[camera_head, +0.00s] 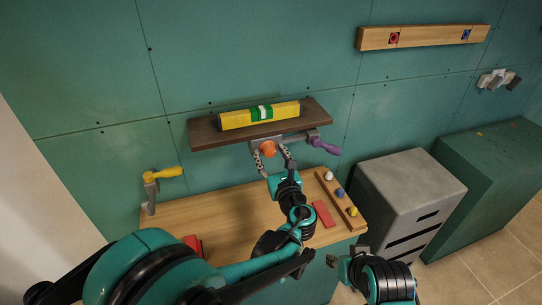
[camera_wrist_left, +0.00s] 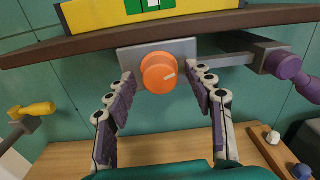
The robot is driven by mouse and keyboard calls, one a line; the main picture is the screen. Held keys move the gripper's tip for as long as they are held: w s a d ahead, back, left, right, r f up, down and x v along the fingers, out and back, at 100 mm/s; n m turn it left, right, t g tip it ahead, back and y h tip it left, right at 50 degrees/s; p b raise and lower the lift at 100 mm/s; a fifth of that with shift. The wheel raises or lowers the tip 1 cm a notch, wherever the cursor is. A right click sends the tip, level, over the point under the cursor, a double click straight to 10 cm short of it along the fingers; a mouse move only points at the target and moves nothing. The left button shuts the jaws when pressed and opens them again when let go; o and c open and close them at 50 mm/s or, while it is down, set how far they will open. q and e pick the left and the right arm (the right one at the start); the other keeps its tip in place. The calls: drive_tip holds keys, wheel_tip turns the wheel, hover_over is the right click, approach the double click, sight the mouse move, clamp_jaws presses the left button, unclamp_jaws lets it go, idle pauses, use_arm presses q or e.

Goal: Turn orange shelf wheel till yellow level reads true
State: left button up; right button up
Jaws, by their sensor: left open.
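The orange wheel (camera_head: 268,149) sits on a grey bracket under the front of the dark wooden shelf (camera_head: 200,135). The yellow level (camera_head: 285,110) with a green vial section lies on the shelf, which looks tilted in the head view; the bubble is too small to read. My left gripper (camera_head: 272,157) is open just in front of the wheel, its fingers (camera_wrist_left: 162,90) on either side, not visibly closed on it. My right gripper (camera_head: 348,262) is low at the front, its jaws unclear.
A purple handle (camera_head: 326,147) sticks out right of the wheel. The wooden bench (camera_head: 225,200) below holds red blocks and several coloured knobs. A grey cabinet (camera_head: 400,195) stands at right.

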use_arm(q)
drive_tip(key=c, duration=1.1)
drive_tip(key=shift+n, duration=0.9)
drive_tip(key=o, duration=1.1)
drive_tip(key=v, duration=0.7)
drive_tip(key=shift+s, duration=0.25)
